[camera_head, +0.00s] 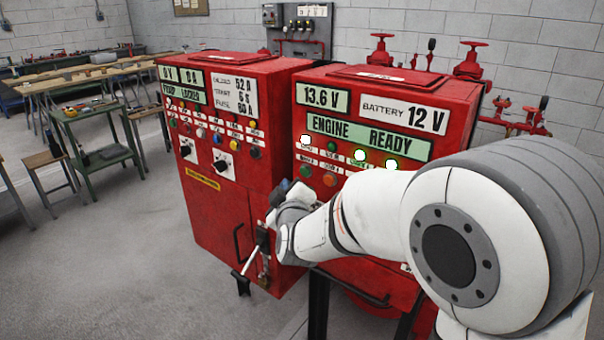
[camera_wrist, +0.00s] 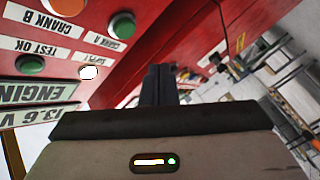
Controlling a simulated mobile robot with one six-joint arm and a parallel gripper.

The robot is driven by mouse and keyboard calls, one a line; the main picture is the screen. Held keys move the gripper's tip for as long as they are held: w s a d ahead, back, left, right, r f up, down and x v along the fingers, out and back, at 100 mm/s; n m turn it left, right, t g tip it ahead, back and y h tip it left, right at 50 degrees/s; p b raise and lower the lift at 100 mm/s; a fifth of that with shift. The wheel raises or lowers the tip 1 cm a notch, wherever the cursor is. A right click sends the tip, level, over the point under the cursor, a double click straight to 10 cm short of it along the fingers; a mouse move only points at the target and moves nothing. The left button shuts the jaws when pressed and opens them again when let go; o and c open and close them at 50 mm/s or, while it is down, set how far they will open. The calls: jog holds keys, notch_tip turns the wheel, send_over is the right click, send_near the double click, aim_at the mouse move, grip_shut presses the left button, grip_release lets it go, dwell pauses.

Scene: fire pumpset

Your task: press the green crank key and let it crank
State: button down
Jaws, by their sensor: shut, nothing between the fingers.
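The green crank key (camera_head: 305,171), labelled CRANK A, is at the left end of the lower row on the right red cabinet's panel. In the wrist view the green crank key (camera_wrist: 121,25) stands out from the panel, upside down in the picture. My gripper (camera_wrist: 160,72) is shut and empty, its fingertips below and right of the key in that view, with a visible gap between. In the head view my gripper (camera_head: 284,185) is beside the panel's left edge, below and left of the key, its fingers partly hidden by my wrist.
An orange CRANK B key (camera_head: 329,179) sits right of the green one. Above are a lit white lamp (camera_head: 305,140) and several green lamps. The display (camera_head: 368,136) reads ENGINE READY. The left red cabinet (camera_head: 215,215) stands close beside my gripper. Open floor lies farther left.

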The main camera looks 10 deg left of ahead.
aim_at(304, 172)
jog(key=shift+w+d+b, duration=0.15)
jog(key=shift+w+d, duration=0.1)
jog(key=shift+w, duration=0.4)
jog(key=shift+w+d+b, duration=0.2)
jog(key=shift+w+d, duration=0.1)
jog(key=shift+w, duration=0.3)
jog(key=shift+w+d+b, duration=0.15)
jog(key=shift+w+d, duration=0.1)
jog(key=shift+w, duration=0.4)
dwell(0.6)
jog(key=shift+w+d+b, duration=0.15)
jog(key=shift+w+b, duration=0.2)
jog(key=shift+w+d+b, duration=0.15)
jog(key=shift+w+b, duration=0.15)
jog(key=shift+w, duration=0.1)
dwell(0.6)
dwell(0.3)
jog(key=shift+s+a, duration=0.3)
jog(key=shift+s, duration=0.5)
